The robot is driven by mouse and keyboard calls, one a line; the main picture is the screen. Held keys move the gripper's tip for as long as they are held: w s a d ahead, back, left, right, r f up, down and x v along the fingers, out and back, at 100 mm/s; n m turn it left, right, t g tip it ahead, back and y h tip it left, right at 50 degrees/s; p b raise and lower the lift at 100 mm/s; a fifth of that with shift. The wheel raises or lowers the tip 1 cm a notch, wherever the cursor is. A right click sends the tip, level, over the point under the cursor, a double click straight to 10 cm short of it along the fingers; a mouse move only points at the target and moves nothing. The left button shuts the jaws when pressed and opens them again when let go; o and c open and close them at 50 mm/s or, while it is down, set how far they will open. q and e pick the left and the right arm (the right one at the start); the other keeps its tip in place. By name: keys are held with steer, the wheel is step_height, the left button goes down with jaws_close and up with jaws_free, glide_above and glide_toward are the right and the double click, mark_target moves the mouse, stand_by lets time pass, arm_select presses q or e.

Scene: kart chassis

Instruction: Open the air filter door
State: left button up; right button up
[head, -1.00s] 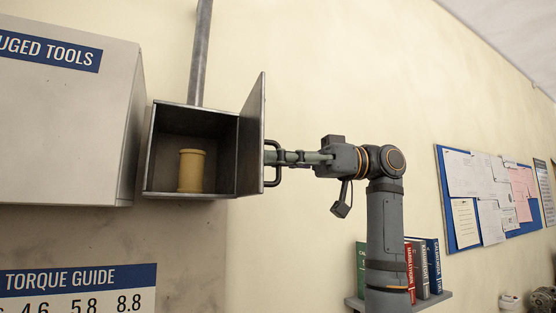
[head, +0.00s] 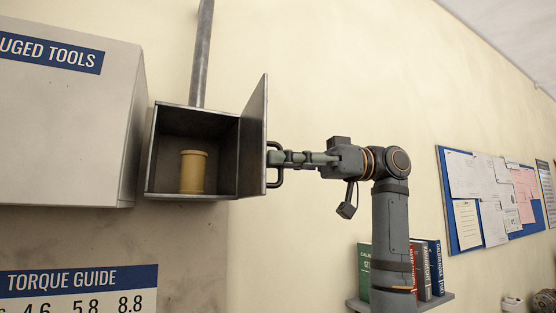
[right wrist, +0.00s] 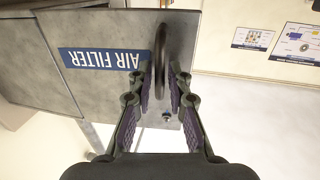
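The air filter door (head: 254,135) is a grey metal panel standing wide open at the right side of an open metal box (head: 150,150). Its blue AIR FILTER label (right wrist: 103,60) shows upside down in the right wrist view. A dark loop handle (head: 276,183) is on the door's outer face; it also shows in the right wrist view (right wrist: 160,50). My right gripper (head: 277,157) is at the handle, its two fingers (right wrist: 161,88) closed in on either side of the bar. A yellow cylindrical filter (head: 193,173) stands inside the box. My left gripper is out of view.
A grey cabinet (head: 65,130) stands close to the box's left side, and a pipe (head: 202,60) rises from its top. A shelf with books (head: 432,270) is behind my right arm. A notice board (head: 490,199) hangs farther right. The wall between is bare.

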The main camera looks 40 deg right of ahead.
steer(key=v, duration=1.1)
steer(key=shift+s+d, duration=0.1)
steer(key=shift+d, duration=0.1)
